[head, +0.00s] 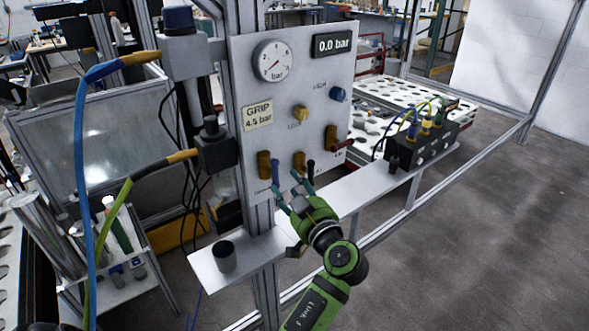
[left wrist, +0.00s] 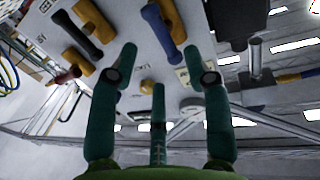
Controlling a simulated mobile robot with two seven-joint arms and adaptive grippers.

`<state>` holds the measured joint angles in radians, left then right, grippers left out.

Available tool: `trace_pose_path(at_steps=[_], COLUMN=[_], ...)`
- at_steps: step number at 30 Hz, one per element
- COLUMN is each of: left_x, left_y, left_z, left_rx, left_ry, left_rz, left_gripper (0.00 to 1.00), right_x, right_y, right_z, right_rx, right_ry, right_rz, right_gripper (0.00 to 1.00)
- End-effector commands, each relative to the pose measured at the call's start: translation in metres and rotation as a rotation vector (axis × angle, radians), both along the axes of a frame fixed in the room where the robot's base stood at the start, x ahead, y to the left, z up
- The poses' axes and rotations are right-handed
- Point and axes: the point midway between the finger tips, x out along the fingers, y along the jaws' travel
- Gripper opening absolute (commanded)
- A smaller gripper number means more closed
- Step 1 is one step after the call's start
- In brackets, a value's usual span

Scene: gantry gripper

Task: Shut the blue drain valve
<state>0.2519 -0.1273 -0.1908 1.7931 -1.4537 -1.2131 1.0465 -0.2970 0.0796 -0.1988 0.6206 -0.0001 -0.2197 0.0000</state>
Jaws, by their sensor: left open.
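The panel (head: 240,75) carries three yellow-bodied valves in its lower part. The leftmost valve has a blue handle (head: 275,172), upright along its yellow body; the blue handle also shows at the top of the left wrist view (left wrist: 158,26). The middle valve has a darker handle (head: 311,170), also upright. The right valve has a red handle (head: 342,145) pointing sideways. The small labels are too small to read. My left gripper (head: 291,188) is open and empty, its teal fingers just below the left and middle valves. In the left wrist view its fingers (left wrist: 162,75) spread below the blue handle, apart from it.
A shelf (head: 345,192) runs below the panel, with a dark cup (head: 224,256) at its left end and a black valve block (head: 425,142) at its right. A gauge (head: 273,61) and a 0.0 bar display (head: 333,43) sit above.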

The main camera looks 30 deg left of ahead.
Motion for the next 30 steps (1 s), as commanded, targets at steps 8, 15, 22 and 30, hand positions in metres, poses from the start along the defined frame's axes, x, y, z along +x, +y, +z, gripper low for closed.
trace_pose_path(at_steps=[8,15,22,30], left_x=[0.024,0.032,0.032,0.032], left_y=[0.036,0.048,0.047,0.047], left_z=[0.004,0.0,-0.001,-0.001], left_rx=[0.004,0.002,0.001,0.001], left_ry=[0.004,0.003,0.004,0.005], left_rz=[-0.001,-0.002,-0.003,-0.003], left_gripper=[0.49,0.49,0.41,0.0], right_x=[-0.008,-0.006,-0.004,-0.003], right_y=[0.007,0.004,0.001,-0.001], right_z=[0.027,0.032,0.031,0.031], right_rx=[0.01,0.005,0.0,-0.001], right_ry=[0.011,0.009,0.006,0.005], right_rz=[0.002,0.003,0.002,0.0], right_gripper=[0.4,0.4,0.4,0.4])
